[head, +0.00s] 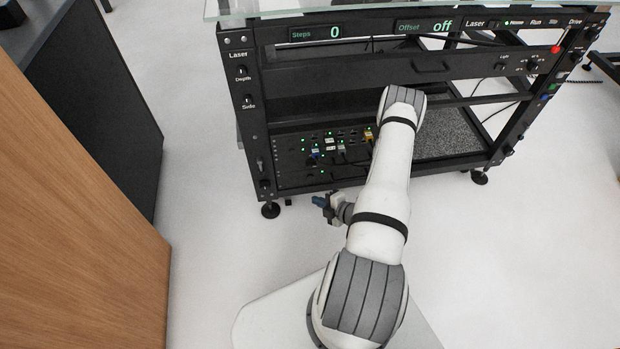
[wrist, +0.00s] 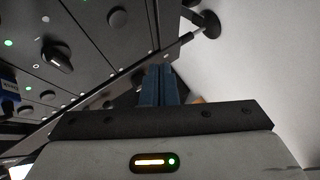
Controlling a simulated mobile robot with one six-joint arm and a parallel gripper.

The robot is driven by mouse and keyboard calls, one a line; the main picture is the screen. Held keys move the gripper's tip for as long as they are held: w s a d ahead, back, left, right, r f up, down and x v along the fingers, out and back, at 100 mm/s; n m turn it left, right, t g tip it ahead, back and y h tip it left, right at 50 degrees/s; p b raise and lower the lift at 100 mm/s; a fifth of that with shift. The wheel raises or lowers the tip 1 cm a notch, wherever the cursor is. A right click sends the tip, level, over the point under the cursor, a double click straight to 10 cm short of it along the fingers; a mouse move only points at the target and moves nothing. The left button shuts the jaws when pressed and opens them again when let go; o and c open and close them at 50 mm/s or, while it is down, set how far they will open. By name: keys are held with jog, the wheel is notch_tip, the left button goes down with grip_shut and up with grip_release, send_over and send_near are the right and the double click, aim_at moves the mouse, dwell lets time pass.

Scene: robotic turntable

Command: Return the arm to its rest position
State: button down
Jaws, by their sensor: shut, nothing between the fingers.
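My gripper (head: 319,201) shows in the head view low in front of the black rack, at the left side of my arm. In the wrist view its two blue fingers (wrist: 158,86) are together with nothing between them. My white and grey arm reaches forward from my base toward the rack and bends back down at the far end. The part of my wrist behind the arm is hidden in the head view.
The black rack (head: 360,70) stands ahead, with a lower panel (head: 290,160) of knobs and plugged cables, and its foot (wrist: 208,24) shows near my fingers. A wooden cabinet (head: 70,230) stands at the left. The white floor (head: 210,230) between them is clear.

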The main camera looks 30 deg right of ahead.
dwell(0.3)
jog(key=w+a+r+n+g+y+p, duration=0.1)
jog(key=a+r+n+g+y+p, duration=0.25)
jog(key=r+n, duration=0.75)
jog(key=a+r+n+g+y+p, duration=0.15)
jog(key=a+r+n+p, duration=0.4)
jog(key=r, duration=1.15)
jog(key=w+a+r+n+g+y+p, duration=0.15)
jog(key=a+r+n+g+p, duration=0.3)
jog(key=r+n, duration=0.65)
jog(key=s+r+n+h+p, duration=0.4)
jog(key=r+n, duration=0.4)
jog(key=r, duration=0.5)
jog(key=s+r+n+h+p, duration=0.3)
jog(key=s+r+n+p, duration=0.4)
jog(key=r, duration=0.7)
jog(key=s+r+n+h+p, duration=0.4)
jog(key=s+r+n+p, duration=0.2)
jog(key=r+n, duration=0.4)
notch_tip(320, 180, up, 4)
jog(key=shift+s+a+f+h, duration=0.15)
jog(key=shift+s+a+h, duration=0.25)
jog(key=shift+s, duration=0.25)
